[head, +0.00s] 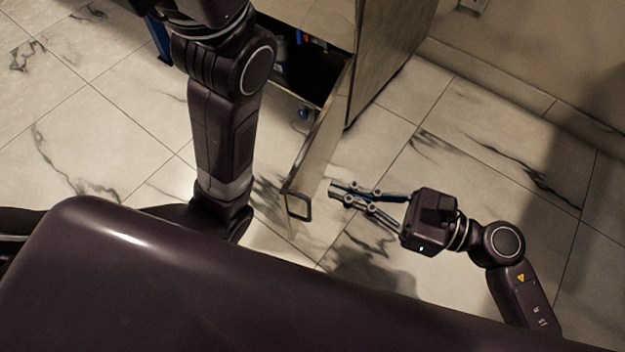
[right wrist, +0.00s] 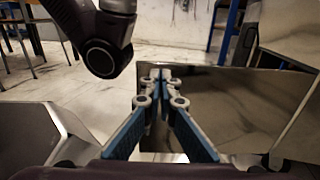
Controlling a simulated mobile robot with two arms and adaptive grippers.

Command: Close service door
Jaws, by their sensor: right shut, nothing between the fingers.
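The service door (head: 322,140) stands open, swung out from the cabinet (head: 390,45), and shows nearly edge-on in the head view. A dark-framed square handle (head: 298,207) is at its near free end. My right gripper (head: 333,188) is shut and empty, just right of the door's free end, with its fingertips pointing left toward it. In the right wrist view, the shut fingertips (right wrist: 161,75) are in front of the left part of a shiny panel, which looks like the door (right wrist: 245,110). I cannot tell if they touch it. My left gripper is out of view.
The cabinet opening (head: 308,65) is dark, with blue and red items inside. My left arm stands left of the door. Marble-look floor (head: 480,140) is clear to the right, up to the wall (head: 540,60). Chairs (right wrist: 25,40) show far back in the wrist view.

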